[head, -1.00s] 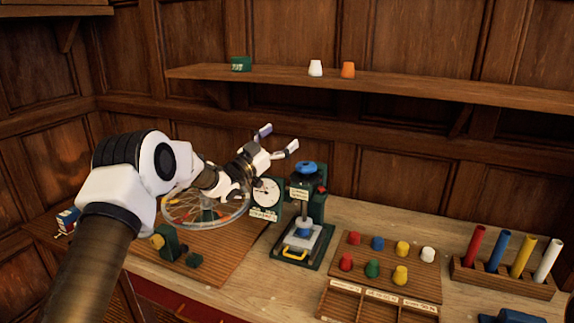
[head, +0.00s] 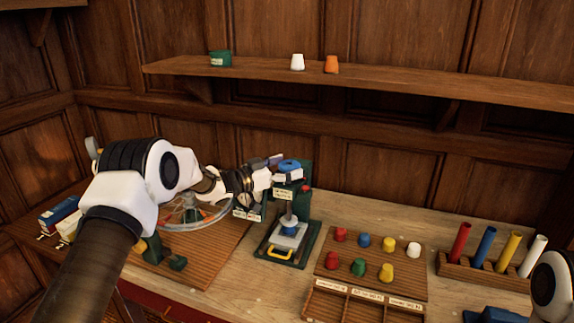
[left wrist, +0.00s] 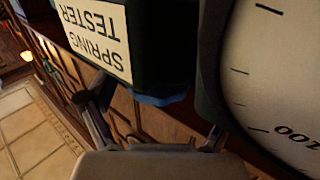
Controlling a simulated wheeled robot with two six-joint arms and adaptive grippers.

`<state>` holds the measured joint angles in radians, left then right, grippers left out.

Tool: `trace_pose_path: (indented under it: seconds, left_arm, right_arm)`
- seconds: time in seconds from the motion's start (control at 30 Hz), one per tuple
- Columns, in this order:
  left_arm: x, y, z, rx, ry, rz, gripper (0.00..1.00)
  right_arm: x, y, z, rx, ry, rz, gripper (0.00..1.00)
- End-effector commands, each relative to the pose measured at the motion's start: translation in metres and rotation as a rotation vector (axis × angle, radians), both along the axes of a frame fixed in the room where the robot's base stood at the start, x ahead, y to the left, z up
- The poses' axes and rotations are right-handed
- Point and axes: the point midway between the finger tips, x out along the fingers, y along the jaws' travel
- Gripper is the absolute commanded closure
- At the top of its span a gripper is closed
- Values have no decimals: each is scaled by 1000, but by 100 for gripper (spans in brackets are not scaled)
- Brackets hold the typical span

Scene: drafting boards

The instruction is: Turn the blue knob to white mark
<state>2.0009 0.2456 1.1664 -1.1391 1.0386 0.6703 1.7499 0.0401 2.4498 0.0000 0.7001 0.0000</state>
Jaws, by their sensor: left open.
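The blue knob (head: 289,165) sits on top of the green spring tester (head: 303,192) on the bench. My left gripper (head: 281,168) is open, with its fingertips close to the knob at its left and front. In the left wrist view the knob (left wrist: 160,97) shows as a blue edge between the open fingers (left wrist: 155,125), beside the "SPRING TESTER" label (left wrist: 93,38). I cannot tell whether the fingers touch it. I cannot make out a white mark near the knob. My right gripper is not in view.
A spoked wheel (head: 190,215) is behind my left arm. A board of coloured pegs (head: 400,265) and a rack of coloured tubes (head: 480,270) lie to the right. A shelf (head: 400,88) runs above.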

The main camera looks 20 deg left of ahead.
Motion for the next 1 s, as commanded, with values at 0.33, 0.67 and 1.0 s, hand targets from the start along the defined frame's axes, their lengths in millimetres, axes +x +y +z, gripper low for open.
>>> trace_pose_path:
  seconds: [0.33,0.67,1.0]
  left_arm:
    - [0,0,0,1,-1,0,71]
    - [-1,-1,-1,1,-1,31,71]
    - [-2,-3,-7,1,0,221,71]
  right_arm:
    - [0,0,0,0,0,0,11]
    - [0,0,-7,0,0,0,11]
    - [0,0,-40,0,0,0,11]
